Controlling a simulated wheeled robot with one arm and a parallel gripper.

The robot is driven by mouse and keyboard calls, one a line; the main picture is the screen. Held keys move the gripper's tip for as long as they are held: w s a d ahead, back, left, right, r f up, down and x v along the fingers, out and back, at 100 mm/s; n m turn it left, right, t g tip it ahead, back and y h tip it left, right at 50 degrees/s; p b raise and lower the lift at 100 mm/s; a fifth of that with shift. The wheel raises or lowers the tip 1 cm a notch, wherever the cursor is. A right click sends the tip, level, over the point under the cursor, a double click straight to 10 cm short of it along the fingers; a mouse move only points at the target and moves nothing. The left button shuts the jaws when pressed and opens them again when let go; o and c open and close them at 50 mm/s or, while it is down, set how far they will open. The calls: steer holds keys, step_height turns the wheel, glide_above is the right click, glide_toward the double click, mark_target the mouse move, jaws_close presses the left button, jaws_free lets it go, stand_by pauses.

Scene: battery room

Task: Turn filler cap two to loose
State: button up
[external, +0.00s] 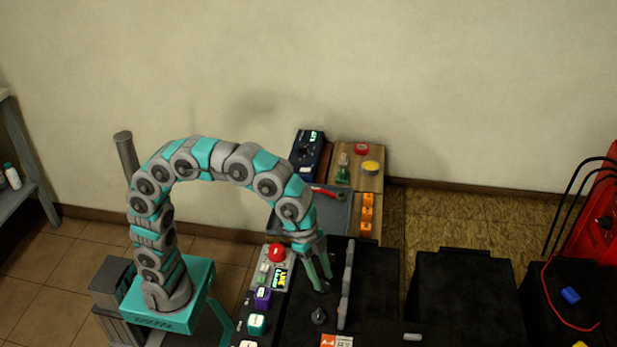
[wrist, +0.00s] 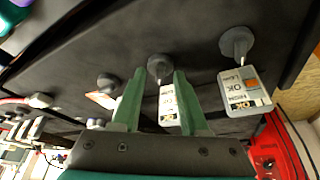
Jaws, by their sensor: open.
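In the wrist view three dark round filler caps stand in a row on a black battery top: a left cap (wrist: 108,83), a middle cap (wrist: 160,67) and a right cap (wrist: 238,43). No cap number is readable. My gripper (wrist: 160,76) has green fingers, open and empty. The middle cap lies between the fingertips in the picture; I cannot tell the remaining depth or any contact. In the external view my gripper (external: 322,287) points down over the black battery (external: 375,290). One dark cap (external: 318,316) shows in front of it; the others are hidden or unclear.
White labels marked OK (wrist: 243,90) sit beside the caps. A red button (external: 277,253) and coloured blocks line the left side. A tray (external: 325,212) and a wooden board (external: 358,165) are behind.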

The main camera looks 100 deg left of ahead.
jaws_close()
stand_by(0.6)
